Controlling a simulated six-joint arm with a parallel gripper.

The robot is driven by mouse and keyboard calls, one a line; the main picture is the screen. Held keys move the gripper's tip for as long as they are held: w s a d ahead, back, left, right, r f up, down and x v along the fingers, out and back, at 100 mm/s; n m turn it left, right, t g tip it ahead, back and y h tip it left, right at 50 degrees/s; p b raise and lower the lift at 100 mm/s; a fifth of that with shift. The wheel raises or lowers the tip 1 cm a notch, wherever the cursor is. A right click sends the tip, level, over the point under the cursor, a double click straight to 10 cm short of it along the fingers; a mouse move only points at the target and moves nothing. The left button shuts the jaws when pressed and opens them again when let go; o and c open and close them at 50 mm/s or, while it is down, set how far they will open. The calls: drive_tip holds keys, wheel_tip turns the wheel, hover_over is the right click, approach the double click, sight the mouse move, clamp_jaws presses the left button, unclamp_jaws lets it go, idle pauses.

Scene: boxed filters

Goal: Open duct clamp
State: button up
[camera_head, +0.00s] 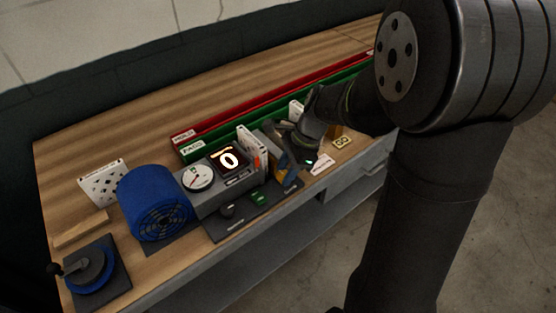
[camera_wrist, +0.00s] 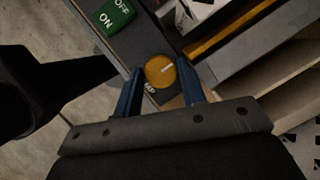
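The likely duct clamp (camera_head: 93,270) is a blue round fitting with a grey lever and dark knob, on a dark plate at the table's near-left corner. I cannot tell whether it is latched. My gripper (camera_head: 290,181) is well to its right, low over the front edge of the bench. In the wrist view my gripper (camera_wrist: 163,70) has its two blue fingers apart. A round yellow knob (camera_wrist: 160,70) shows between the fingertips; I cannot tell whether they touch it. The clamp is not in the wrist view.
A blue fan housing (camera_head: 155,204) stands beside a grey box with a gauge (camera_head: 198,177) and a display reading 0 (camera_head: 229,159). A green ON/OFF switch (camera_wrist: 113,15) is near my gripper. Red (camera_head: 280,97) and green (camera_head: 270,113) bins run along the back.

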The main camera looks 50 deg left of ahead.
drive_tip(key=m+t+y, duration=0.1)
drive_tip(key=m, duration=0.2)
drive_tip(key=m+y, duration=0.1)
drive_tip(key=m, duration=0.2)
drive_tip(key=shift+s+d+m+t, duration=0.15)
drive_tip(key=shift+d+m+t, duration=0.05)
drive_tip(key=shift+m+t, duration=0.2)
drive_tip(key=v, duration=1.8)
drive_tip(key=s+a+n+t+h, duration=0.1)
drive_tip(key=s+a+n+t, duration=0.1)
drive_tip(key=s+n, duration=0.9)
drive_tip(key=shift+s+a+n+h, duration=0.2)
drive_tip(key=shift+s+n+h, duration=0.15)
drive_tip(key=shift+s, duration=0.45)
drive_tip(key=shift+f, duration=0.1)
drive_tip(key=w+d+m+g+y, duration=0.2)
drive_tip(key=w+m, duration=1)
drive_tip(key=shift+w+f, duration=0.15)
drive_tip(key=shift+f, duration=0.05)
drive_tip(key=shift+d, duration=0.15)
